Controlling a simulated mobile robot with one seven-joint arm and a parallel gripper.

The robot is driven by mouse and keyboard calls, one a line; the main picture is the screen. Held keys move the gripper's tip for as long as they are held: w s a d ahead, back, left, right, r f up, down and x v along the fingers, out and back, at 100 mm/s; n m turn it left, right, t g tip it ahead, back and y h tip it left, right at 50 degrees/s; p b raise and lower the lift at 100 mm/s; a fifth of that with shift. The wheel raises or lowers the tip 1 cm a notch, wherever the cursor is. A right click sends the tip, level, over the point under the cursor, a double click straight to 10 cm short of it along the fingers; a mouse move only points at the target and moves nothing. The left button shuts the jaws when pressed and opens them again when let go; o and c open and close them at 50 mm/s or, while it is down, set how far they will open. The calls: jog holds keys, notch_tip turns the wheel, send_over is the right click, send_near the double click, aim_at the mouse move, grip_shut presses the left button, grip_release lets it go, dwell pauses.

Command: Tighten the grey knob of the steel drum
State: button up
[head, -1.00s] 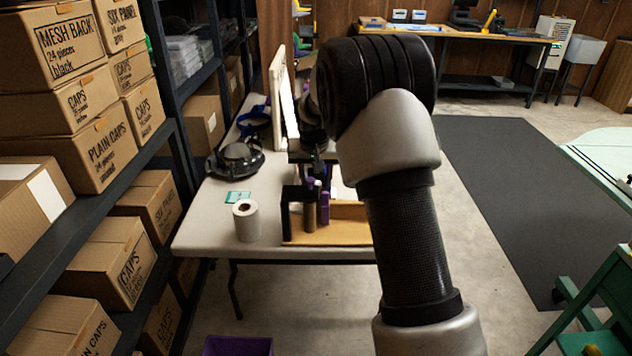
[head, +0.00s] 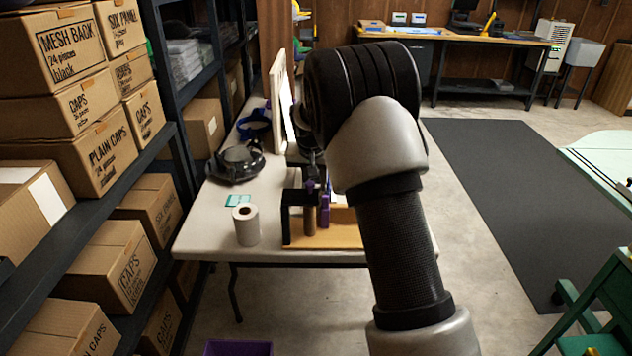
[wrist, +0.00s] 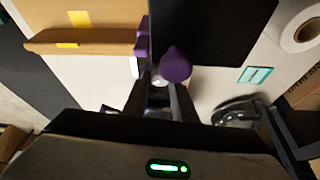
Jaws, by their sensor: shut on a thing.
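In the wrist view, my gripper (wrist: 162,88) is shut on a small pale grey piece that looks like the grey knob (wrist: 159,81); the fingers hide most of it. A round purple piece (wrist: 176,64) is just beyond the fingertips, close to a black panel (wrist: 212,28). Purple blocks (wrist: 143,38) are beside it. In the head view, my arm hides much of the work area. A black stand (head: 291,217) with a brown cylinder (head: 310,217) and a purple piece (head: 325,211) shows below my wrist. I cannot make out the steel drum's body clearly.
The white table (head: 205,232) carries a paper roll (head: 246,225), a teal card (head: 238,200), a dark rounded device (head: 236,162) and a wooden board (head: 330,238). A white upright panel (head: 280,100) stands behind.

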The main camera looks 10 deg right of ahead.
jog(key=shift+w+a+m+g+h+p, duration=0.15)
jog(key=shift+m+h+p, duration=0.2)
jog(key=shift+m, duration=0.5)
jog(key=shift+s+m+g+h+p, duration=0.1)
jog(key=shift+m+g+h+p, duration=0.25)
jog(key=shift+m, duration=0.55)
jog(key=shift+w+a+m+h+p, duration=0.1)
jog(key=shift+m+h+p, duration=0.1)
jog(key=shift+m+p, duration=0.45)
jog(key=shift+m, duration=0.3)
jog(key=o, duration=1.1)
jog(key=shift+c, duration=0.2)
jog(key=p+v, duration=0.3)
jog(key=v, duration=1.4)
jog(key=shift+r, duration=0.25)
